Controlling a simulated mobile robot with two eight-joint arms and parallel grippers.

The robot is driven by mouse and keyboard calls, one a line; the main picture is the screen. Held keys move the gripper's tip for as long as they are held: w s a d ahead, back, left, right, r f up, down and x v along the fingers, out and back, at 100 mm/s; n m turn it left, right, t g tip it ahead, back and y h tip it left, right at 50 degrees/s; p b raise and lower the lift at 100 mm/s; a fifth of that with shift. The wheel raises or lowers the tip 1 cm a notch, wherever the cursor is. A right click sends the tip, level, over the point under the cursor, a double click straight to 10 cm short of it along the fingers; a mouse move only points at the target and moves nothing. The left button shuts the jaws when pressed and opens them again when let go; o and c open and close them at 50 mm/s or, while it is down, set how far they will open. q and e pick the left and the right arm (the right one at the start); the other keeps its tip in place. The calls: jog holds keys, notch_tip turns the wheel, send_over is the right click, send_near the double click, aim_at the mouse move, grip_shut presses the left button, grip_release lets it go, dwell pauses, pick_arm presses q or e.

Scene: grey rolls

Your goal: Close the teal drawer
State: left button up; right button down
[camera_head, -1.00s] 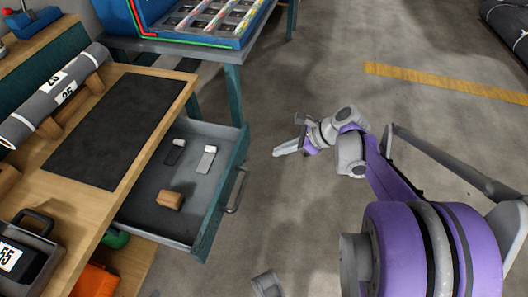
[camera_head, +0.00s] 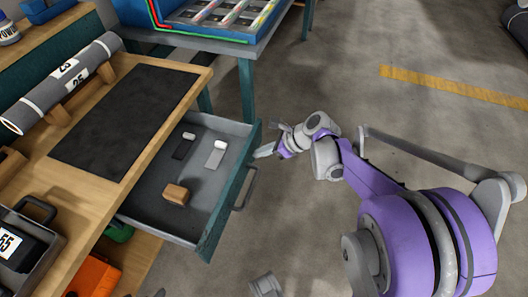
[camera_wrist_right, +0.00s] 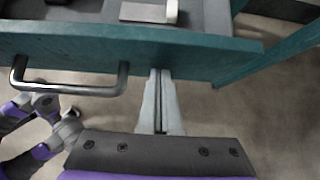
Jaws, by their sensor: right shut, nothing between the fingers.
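The teal drawer (camera_head: 228,200) is pulled out from under the wooden-topped bench. Its front and metal handle (camera_head: 246,189) face right. My right gripper (camera_head: 263,152) is shut and empty, at the outer face of the drawer front, beyond the handle. In the right wrist view its fingertips (camera_wrist_right: 158,75) point at the drawer front (camera_wrist_right: 190,48), to the right of the handle (camera_wrist_right: 72,88). They look very near or touching; I cannot tell which. A grey part at the bottom of the head view (camera_head: 265,286) seems to be my left arm; its fingers cannot be made out.
In the drawer lie a wooden block (camera_head: 176,194), a white-and-grey item (camera_head: 215,155) and a dark item with a white end (camera_head: 184,147). A grey roll (camera_head: 62,82) rests on the bench (camera_head: 150,150). A blue rack (camera_head: 215,22) stands behind.

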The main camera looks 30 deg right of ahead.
jog(key=w+a, duration=0.5)
jog(key=w, duration=0.1)
jog(key=w+a, duration=0.6)
jog(key=w, duration=0.1)
jog(key=w+a, duration=0.6)
jog(key=w, duration=0.1)
jog(key=shift+a, duration=0.1)
jog(key=shift+w+a, duration=0.25)
jog(key=shift+w, duration=0.05)
jog(key=shift+w+r, duration=0.1)
